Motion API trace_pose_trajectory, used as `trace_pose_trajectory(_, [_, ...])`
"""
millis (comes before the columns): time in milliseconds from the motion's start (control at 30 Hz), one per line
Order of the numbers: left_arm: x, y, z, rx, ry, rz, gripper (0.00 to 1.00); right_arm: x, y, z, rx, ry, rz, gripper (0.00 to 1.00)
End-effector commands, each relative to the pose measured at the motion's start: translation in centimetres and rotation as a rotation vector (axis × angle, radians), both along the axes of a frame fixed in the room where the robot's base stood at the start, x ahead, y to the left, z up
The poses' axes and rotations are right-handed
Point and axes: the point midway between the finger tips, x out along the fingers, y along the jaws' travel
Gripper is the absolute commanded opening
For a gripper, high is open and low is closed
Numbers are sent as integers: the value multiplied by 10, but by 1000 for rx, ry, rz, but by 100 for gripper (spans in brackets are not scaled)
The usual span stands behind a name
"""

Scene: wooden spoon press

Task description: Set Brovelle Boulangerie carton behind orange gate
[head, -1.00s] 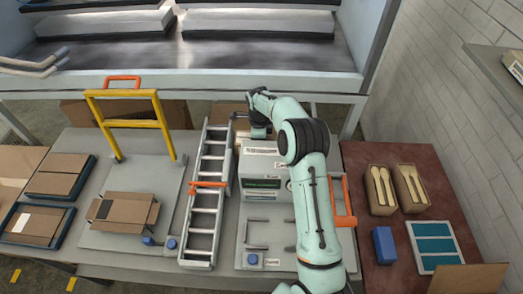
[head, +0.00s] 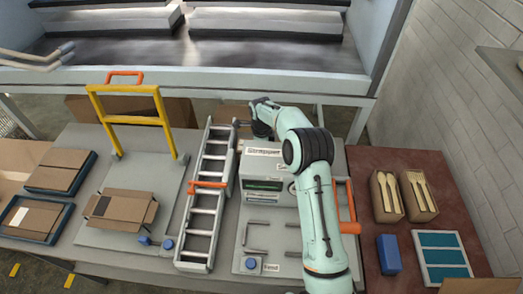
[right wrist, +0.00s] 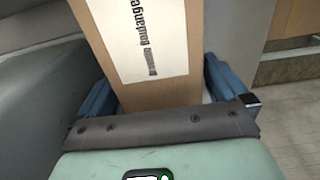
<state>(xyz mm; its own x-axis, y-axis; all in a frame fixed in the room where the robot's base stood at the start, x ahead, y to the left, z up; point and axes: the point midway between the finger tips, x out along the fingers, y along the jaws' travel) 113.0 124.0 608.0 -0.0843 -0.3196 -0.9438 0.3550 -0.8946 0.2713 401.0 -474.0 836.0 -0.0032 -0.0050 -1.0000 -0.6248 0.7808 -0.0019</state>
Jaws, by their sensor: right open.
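The Brovelle Boulangerie carton (right wrist: 155,94) is brown with a white label in the right wrist view; the readable part says "Boulangerie". It stands between the two blue fingers of my right gripper (right wrist: 158,82). The jaws are open, and contact with the carton is not clear. In the head view my right gripper (head: 260,128) is behind the grey-white machine, and I cannot make the carton out there. An orange bar (head: 208,185) crosses the grey ladder-like track, and an orange frame (head: 350,215) stands right of the machine. I cannot tell which is the gate.
The grey-white machine (head: 263,183) stands close in front of my right gripper. A yellow frame (head: 128,123) rises at left by an open brown box (head: 120,207). Two boxes of wooden cutlery (head: 402,195) and a blue block (head: 389,254) are on the reddish table at right.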

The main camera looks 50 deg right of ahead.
Motion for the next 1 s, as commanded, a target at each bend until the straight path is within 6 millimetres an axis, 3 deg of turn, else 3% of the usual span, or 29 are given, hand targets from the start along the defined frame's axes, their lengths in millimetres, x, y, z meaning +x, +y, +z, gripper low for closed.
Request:
trace_pose_trajectory(167, [1, 0, 2, 0, -1, 0, 0, 1, 0, 17, -2, -3, 0, 100])
trace_pose_trajectory(600, [8, 0, 14, 0, -9, 0, 0, 1, 1, 106, -1, -3, 1, 100])
trace_pose_trajectory(867, [5, 0, 9, 0, -6, 0, 0, -8, -3, 135, 3, -5, -1, 100])
trace_pose_trajectory(1000, [4, 0, 7, 0, -4, 0, 0, -8, -3, 122, 6, 1, 0, 100])
